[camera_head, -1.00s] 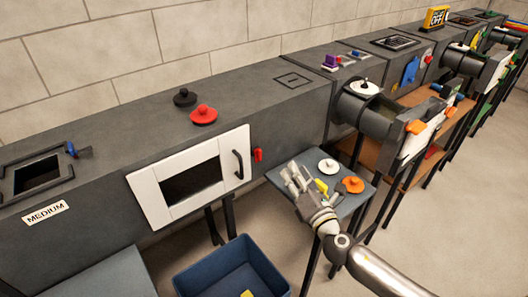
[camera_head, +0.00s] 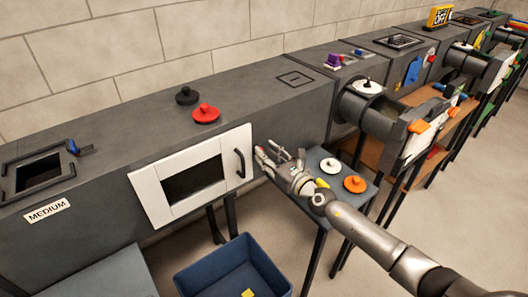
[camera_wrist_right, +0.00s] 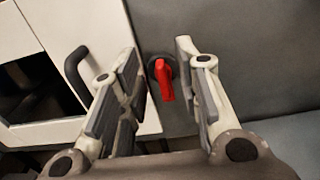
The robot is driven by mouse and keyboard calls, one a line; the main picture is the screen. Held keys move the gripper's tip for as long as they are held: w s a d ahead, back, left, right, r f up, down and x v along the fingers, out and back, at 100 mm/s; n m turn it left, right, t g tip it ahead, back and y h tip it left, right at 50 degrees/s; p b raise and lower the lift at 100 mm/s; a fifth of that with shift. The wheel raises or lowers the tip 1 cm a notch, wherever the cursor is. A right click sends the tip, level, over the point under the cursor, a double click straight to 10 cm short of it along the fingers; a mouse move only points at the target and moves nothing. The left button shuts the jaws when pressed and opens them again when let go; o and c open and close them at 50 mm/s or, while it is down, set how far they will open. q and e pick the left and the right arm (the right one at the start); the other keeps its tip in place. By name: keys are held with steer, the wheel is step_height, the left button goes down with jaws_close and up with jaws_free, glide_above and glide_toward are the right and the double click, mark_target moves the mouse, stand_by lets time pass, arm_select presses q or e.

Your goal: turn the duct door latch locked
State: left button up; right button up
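The white duct door (camera_head: 150,197) with a dark window and a black handle (camera_head: 239,163) lies flat against the grey duct's front. The red latch (camera_wrist_right: 164,79) is on the duct face just right of the door; in the right wrist view its lever points down. My right gripper (camera_head: 262,155) is at the latch, which it mostly hides in the head view. In the right wrist view the gripper (camera_wrist_right: 158,85) is open, its fingers on either side of the latch with gaps, not closed on it. My left gripper is not in view.
A small grey table (camera_head: 340,203) with a white knobbed disc (camera_head: 330,166) and an orange one (camera_head: 355,184) stands right of the door. A blue bin (camera_head: 200,281) is on the floor below. Black and red knobbed discs (camera_head: 206,113) sit on the duct top.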

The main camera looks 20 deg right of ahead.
steer(key=shift+x, duration=0.95)
jaws_close()
